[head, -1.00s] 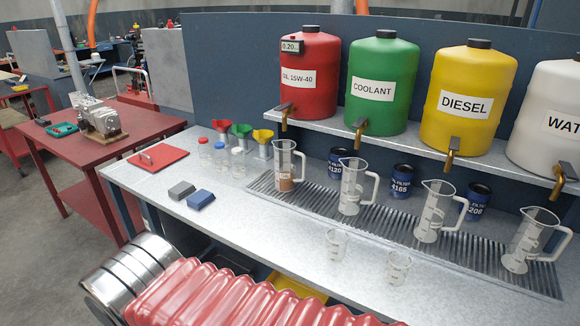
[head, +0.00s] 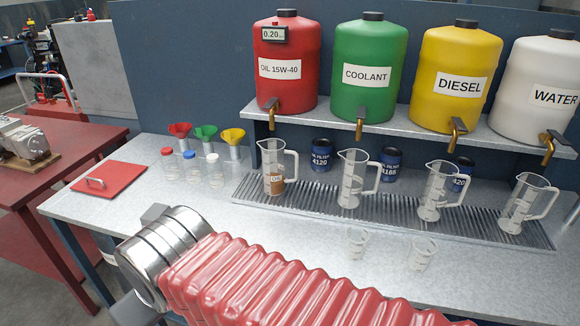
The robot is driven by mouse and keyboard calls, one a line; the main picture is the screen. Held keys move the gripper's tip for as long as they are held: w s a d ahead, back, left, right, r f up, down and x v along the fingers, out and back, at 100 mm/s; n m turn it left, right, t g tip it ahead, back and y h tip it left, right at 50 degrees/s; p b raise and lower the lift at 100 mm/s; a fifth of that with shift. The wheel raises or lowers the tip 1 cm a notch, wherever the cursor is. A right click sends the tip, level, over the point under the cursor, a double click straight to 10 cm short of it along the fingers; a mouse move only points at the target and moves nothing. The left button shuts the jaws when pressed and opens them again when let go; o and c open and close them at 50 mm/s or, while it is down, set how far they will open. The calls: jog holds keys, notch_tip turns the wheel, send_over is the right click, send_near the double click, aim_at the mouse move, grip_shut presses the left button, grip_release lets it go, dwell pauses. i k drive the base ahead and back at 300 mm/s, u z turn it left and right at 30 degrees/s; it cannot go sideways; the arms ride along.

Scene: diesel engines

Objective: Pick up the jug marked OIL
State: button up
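The jug marked OIL (head: 272,167) is a clear measuring jug with a tan OIL label low on its side. It stands upright at the left end of the ribbed drip grate (head: 400,213), below the red OIL 15W-40 tank (head: 286,90). Its handle points right. Three similar clear jugs stand in a row to its right: one (head: 351,180), another (head: 433,192) and the rightmost (head: 520,205). I cannot make out my gripper's fingers. My red ribbed arm crosses the lower foreground, apart from the jug in the picture.
Two small beakers (head: 357,243) (head: 422,254) stand in front of the grate. Lidded jars (head: 190,166) and funnels (head: 206,137) stand left of the jug, with blue filters (head: 320,157) behind. The shelf (head: 375,131) with taps overhangs.

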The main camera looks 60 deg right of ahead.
aim_at(279, 169)
jog(key=z, duration=0.65)
jog(key=i, duration=0.85)
jog(key=z, duration=0.6)
